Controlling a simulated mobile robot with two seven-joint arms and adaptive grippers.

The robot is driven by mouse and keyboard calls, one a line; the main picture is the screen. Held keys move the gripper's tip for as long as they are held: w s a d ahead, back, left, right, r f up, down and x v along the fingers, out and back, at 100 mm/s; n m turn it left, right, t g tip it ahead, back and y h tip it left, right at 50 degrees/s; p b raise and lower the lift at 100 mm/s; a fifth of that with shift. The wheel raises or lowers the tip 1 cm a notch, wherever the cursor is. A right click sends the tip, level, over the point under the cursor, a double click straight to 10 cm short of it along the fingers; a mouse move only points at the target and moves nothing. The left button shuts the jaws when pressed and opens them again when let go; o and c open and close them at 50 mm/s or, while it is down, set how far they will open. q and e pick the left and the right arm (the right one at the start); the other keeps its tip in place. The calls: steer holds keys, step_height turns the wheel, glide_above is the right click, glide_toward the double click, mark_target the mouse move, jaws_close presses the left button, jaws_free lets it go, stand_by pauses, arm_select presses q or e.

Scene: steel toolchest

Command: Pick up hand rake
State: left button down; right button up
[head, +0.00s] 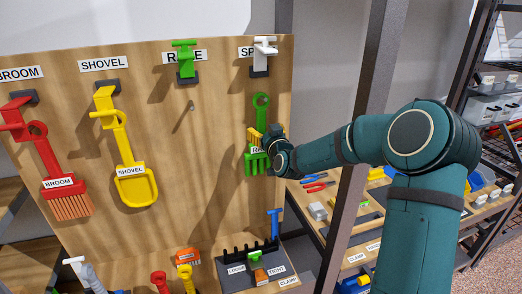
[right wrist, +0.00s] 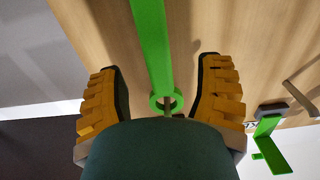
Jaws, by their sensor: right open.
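The green hand rake (head: 261,103) hangs upright on the wooden board, below a label starting "SP". It has a ring at the top of its handle, a label starting "RA" and several tines at the bottom. My right gripper (head: 257,138), with yellow finger pads, is in front of the rake and partly hides its middle. In the right wrist view my right gripper (right wrist: 160,68) is open, with the rake's green handle (right wrist: 151,40) between the two fingers and a gap on both sides. Contact is not visible. My left gripper is not in view.
A red broom (head: 45,155) and a yellow shovel (head: 123,140) hang on the wooden board (head: 200,190) at left. A green hook piece (head: 186,60) sits by the rake label, and a white one (head: 262,55) above the rake. A dark tray (head: 228,270) stands below; a dark post (head: 372,70) is at right.

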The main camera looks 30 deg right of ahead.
mark_target(262, 125)
steer(key=shift+r+p+x, duration=0.2)
steer(key=shift+p+x, duration=0.35)
steer(key=shift+x, duration=2.05)
steer(key=shift+d, duration=0.1)
jaws_close()
